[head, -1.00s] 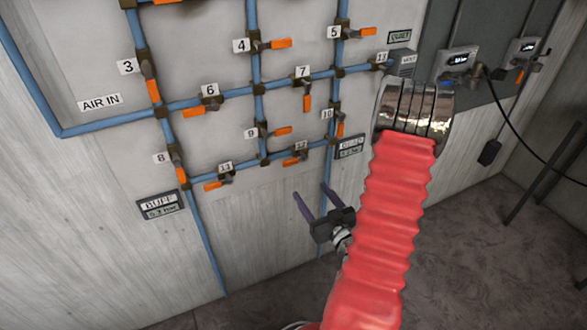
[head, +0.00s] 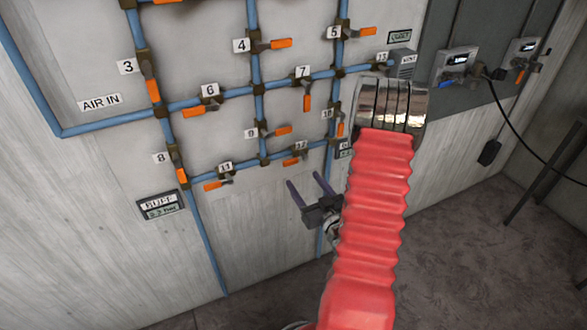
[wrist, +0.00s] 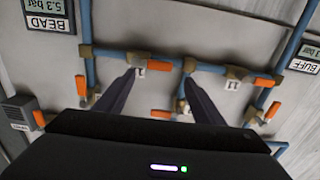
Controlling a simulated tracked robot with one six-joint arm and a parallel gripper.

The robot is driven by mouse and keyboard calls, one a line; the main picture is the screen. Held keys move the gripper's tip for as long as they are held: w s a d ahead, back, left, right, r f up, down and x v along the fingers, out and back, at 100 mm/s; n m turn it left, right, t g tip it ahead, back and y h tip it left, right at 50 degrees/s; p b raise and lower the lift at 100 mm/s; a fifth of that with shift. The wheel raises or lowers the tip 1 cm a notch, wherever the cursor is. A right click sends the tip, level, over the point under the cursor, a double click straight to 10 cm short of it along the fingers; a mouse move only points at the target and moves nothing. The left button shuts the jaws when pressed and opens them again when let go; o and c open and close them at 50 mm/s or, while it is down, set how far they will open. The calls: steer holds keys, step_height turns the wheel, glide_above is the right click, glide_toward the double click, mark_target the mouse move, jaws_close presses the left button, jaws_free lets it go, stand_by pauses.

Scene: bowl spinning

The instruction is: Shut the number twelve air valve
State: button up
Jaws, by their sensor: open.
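The number twelve valve, with its orange handle (head: 291,161), sits on the lowest blue pipe run of the wall panel. Its handle points left, roughly along the pipe. My gripper (head: 304,178) is open and empty, just below the valve in the head view. In the wrist view the panel appears upside down. There the valve's orange handle (wrist: 151,58) shows beyond and between the two fingertips of my gripper (wrist: 158,76), with the twelve label near the left finger. The fingers look apart from the handle, though the exact gap is hard to judge.
Valve nine (head: 277,132) and valve ten (head: 340,129) are just above. The BUFF display (head: 161,205) is lower left; my red arm partly hides the BEAD display. Bare wall lies below.

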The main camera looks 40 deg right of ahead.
mark_target(291, 164)
steer(key=x, duration=0.8)
steer(key=shift+w, duration=0.15)
steer(key=shift+c, duration=0.7)
steer(key=c, duration=1.4)
